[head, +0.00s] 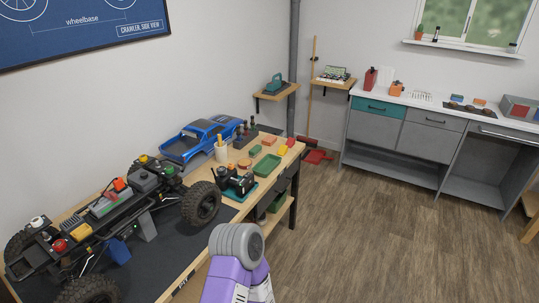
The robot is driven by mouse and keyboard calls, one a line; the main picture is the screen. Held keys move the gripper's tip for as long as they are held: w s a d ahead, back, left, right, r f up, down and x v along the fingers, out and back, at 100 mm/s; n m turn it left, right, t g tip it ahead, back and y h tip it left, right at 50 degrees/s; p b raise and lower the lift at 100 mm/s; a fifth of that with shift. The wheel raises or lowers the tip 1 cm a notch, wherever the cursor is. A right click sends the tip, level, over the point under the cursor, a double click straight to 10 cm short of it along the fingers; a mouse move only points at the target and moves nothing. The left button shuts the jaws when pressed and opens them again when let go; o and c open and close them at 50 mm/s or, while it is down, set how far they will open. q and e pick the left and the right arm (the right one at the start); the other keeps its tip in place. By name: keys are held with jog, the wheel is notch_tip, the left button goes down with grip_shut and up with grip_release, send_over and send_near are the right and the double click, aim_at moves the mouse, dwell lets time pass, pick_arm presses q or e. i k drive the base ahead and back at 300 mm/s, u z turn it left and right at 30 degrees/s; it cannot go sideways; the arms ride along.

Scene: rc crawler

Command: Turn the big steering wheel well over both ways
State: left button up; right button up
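I cannot make out a big steering wheel for certain in the head view. A small black device (236,181) with rounded parts stands near the right edge of the workbench, but it is too small to tell what it is. The crawler chassis (103,207), with large black tyres (201,203), stands on the dark mat of the bench. A purple and grey part of one of my arms rises from the bottom middle, in front of the bench's right edge. Neither of my grippers shows.
The workbench (205,264) runs along the left wall. It also holds a blue car body (204,137), a green tray (267,165) and small coloured blocks. A grey cabinet counter (410,135) stands at the back right. The wooden floor (400,235) between is clear.

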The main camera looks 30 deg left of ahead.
aim_at(221, 170)
jog(key=u, duration=0.45)
jog(key=i, duration=1.1)
jog(key=u, duration=0.95)
